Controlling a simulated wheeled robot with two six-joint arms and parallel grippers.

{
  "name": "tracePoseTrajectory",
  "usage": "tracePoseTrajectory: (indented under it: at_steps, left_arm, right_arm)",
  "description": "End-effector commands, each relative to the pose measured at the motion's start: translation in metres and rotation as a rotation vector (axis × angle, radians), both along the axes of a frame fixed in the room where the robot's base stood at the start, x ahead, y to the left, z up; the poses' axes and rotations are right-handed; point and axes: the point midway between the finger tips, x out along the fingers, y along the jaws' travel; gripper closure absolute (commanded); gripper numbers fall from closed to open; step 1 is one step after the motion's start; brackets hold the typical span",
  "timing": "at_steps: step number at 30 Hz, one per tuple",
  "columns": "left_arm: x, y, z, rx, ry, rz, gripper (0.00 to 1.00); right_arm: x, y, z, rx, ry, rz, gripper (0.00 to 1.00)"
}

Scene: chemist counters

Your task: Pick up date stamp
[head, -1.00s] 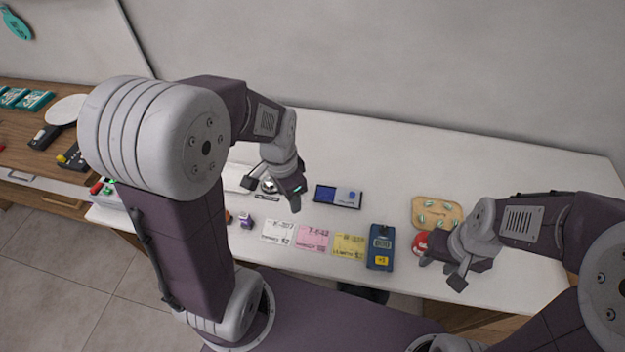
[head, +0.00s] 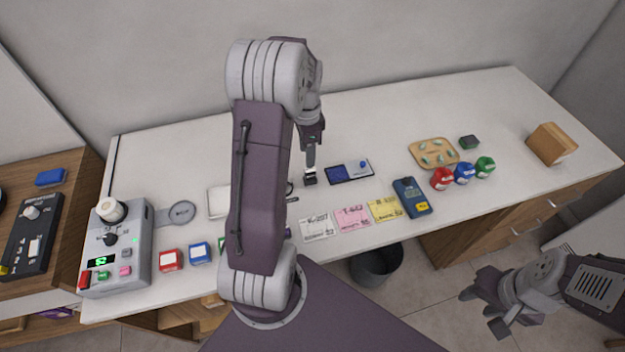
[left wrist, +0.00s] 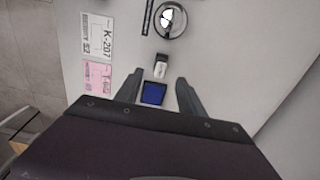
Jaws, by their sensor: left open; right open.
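A small dark stamp with a pale face, which looks like the date stamp (head: 310,178), stands on the white counter left of the ink pad (head: 338,175). In the left wrist view the stamp (left wrist: 160,66) is just beyond my open fingertips, and the blue ink pad (left wrist: 153,93) shows between the fingers. My left gripper (head: 311,158) is open and empty over the counter at the stamp; the gap in height is hard to judge. It also shows in the left wrist view (left wrist: 158,80). My right gripper (head: 481,312) is open and empty, in front of the counter over the floor.
A shiny round object (left wrist: 171,19) is close beyond the stamp. Cards (head: 352,217) and a blue device (head: 411,197) lie toward the front edge. Coloured jars (head: 463,173) and a wooden board (head: 433,153) are to the right. The back counter is clear.

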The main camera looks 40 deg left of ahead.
Motion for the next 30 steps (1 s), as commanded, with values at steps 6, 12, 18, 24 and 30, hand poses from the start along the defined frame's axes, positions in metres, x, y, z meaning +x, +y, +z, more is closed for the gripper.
tracePoseTrajectory:
  at_steps: [6, 12, 18, 24, 30]
  left_arm:
    - [-0.001, -0.001, -0.022, -0.002, 0.004, 0.001, 0.54]
    - [0.001, 0.0, -0.038, 0.0, -0.001, 0.001, 0.54]
    - [0.004, -0.001, -0.062, -0.002, 0.004, 0.0, 0.54]
    - [0.006, -0.001, -0.089, 0.0, 0.0, 0.001, 0.54]
    - [0.006, 0.0, -0.09, 0.001, -0.002, 0.0, 0.54]
  right_arm:
    - [0.0, 0.0, 0.003, 0.0, 0.0, 0.0, 0.59]
    - [0.0, 0.0, 0.004, 0.0, 0.0, 0.0, 0.59]
    - [0.0, 0.0, 0.01, 0.0, 0.0, 0.0, 0.59]
    - [0.0, 0.0, 0.011, 0.0, 0.0, 0.0, 0.59]
    - [0.0, 0.0, 0.011, 0.0, 0.0, 0.0, 0.59]
